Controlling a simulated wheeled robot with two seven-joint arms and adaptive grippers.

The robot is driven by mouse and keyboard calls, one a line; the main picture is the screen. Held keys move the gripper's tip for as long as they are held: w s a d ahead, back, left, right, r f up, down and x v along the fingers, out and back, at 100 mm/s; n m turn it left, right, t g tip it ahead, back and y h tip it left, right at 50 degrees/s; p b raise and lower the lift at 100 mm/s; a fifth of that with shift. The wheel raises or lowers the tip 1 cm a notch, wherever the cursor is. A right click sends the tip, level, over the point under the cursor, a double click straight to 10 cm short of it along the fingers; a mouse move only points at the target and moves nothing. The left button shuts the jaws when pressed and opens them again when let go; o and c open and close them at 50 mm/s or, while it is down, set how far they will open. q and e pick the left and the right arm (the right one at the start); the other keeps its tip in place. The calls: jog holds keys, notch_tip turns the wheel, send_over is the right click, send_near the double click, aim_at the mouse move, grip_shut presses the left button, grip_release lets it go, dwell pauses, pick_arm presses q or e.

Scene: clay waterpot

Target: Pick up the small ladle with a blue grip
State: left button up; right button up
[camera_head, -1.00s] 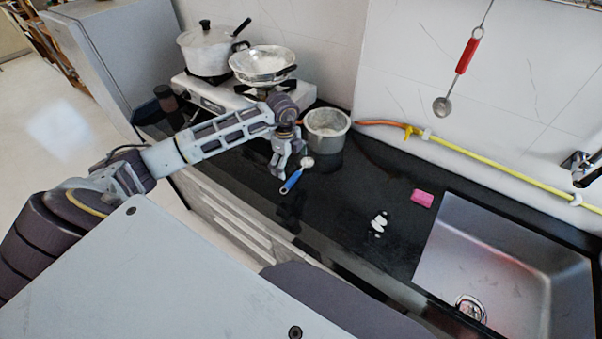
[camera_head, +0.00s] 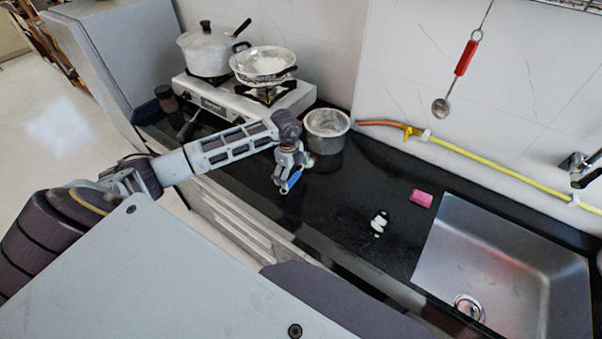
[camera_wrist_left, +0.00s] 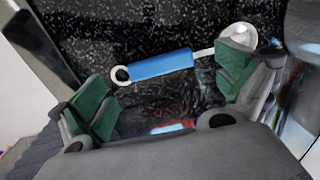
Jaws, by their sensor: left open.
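The small ladle with a blue grip (camera_head: 291,181) lies on the black countertop, partly hidden by my left gripper in the head view. In the left wrist view its blue grip (camera_wrist_left: 160,66) lies across the space between the fingertips, its ring end towards the left finger and its round bowl (camera_wrist_left: 241,36) behind the right finger. My left gripper (camera_head: 288,176) is above the ladle, pointing down, with its green-padded fingers (camera_wrist_left: 165,92) spread wide and nothing held between them. The right gripper is not in view.
A metal pot (camera_head: 326,131) stands close behind the left gripper. A stove (camera_head: 225,103) with a pot and a pan is behind the arm. A pink sponge (camera_head: 421,198) and a sink (camera_head: 500,265) are at right. A red-handled ladle (camera_head: 466,57) hangs on the wall.

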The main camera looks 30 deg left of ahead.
aim_at(297, 176)
pick_arm(q)
jog(key=shift+d+f, duration=0.1)
jog(key=shift+f, duration=0.85)
jog(key=shift+w+f, duration=0.1)
jog(key=shift+f, duration=0.35)
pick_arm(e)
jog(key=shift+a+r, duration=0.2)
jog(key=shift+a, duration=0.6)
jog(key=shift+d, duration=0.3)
pick_arm(q)
jog(key=shift+c, duration=0.9)
jog(key=c, duration=0.9)
jog(key=shift+o, duration=0.2)
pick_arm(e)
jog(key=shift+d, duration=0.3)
pick_arm(q)
jog(key=shift+r, duration=0.1)
